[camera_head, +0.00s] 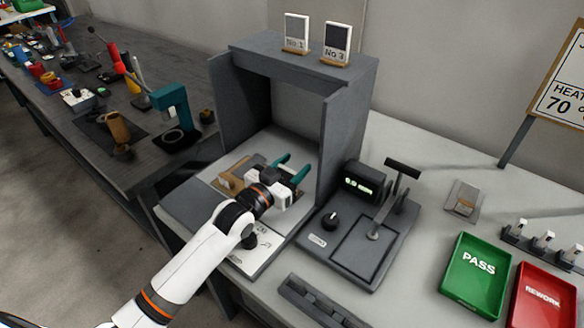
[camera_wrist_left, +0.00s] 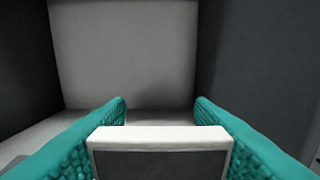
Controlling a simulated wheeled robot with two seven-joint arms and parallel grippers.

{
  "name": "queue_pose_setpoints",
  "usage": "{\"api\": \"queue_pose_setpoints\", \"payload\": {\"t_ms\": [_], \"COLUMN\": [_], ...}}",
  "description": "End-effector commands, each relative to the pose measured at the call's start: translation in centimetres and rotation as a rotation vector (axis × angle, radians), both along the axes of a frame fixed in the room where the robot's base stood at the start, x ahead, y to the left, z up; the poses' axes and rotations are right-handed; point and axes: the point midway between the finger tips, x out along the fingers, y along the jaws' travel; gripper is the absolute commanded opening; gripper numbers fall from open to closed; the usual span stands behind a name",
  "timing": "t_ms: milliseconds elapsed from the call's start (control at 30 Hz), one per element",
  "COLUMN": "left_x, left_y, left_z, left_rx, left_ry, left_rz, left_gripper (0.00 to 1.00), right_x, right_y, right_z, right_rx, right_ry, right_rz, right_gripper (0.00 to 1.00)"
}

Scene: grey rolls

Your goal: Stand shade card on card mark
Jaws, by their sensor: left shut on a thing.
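My left gripper (camera_head: 292,166) reaches into the grey viewing booth (camera_head: 345,105), low over its pale floor. In the left wrist view, its teal fingers (camera_wrist_left: 160,112) stand on either side of a shade card (camera_wrist_left: 160,162) with a white rim and dark grey face. The gripper is shut on this card; its lower part is out of frame. In the head view I cannot make out the held card behind the gripper. No card mark can be made out; the arm covers part of the booth floor. My right gripper is not in view.
Two cards, No 1 (camera_head: 296,32) and another (camera_head: 336,42), stand on the booth top. A brown wooden piece (camera_head: 229,180) lies left of the gripper. A grey device (camera_head: 372,228) stands right of the booth. Beyond are a green PASS tray (camera_head: 474,290) and red REWORK tray (camera_head: 548,302).

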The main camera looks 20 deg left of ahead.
Motion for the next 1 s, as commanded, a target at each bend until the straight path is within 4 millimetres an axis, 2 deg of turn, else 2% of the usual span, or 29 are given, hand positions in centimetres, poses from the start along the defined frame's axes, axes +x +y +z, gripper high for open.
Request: {"api": "queue_pose_setpoints", "payload": {"t_ms": [333,367,467,833,1000], "left_x": [0.0,0.0,0.0,-0.2,-2.7], "left_y": [0.0,0.0,0.0,0.1,1.0], "left_z": [-0.4,-0.3,-0.2,0.1,-0.1], "left_rx": [-0.001,-0.002,-0.001,-0.001,0.000], "left_ry": [-0.001,-0.002,-0.001,0.000,0.002], "left_rz": [0.000,0.000,0.000,0.000,0.000], "left_gripper": [0.23,0.53,0.70,0.70,0.70], "right_x": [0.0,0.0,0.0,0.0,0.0], "right_y": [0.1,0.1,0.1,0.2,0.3], "right_z": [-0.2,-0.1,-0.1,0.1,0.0], "right_rx": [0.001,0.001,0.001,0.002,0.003], "right_ry": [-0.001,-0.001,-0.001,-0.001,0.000], "right_rz": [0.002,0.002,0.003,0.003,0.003], "right_gripper": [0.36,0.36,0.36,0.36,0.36]}}
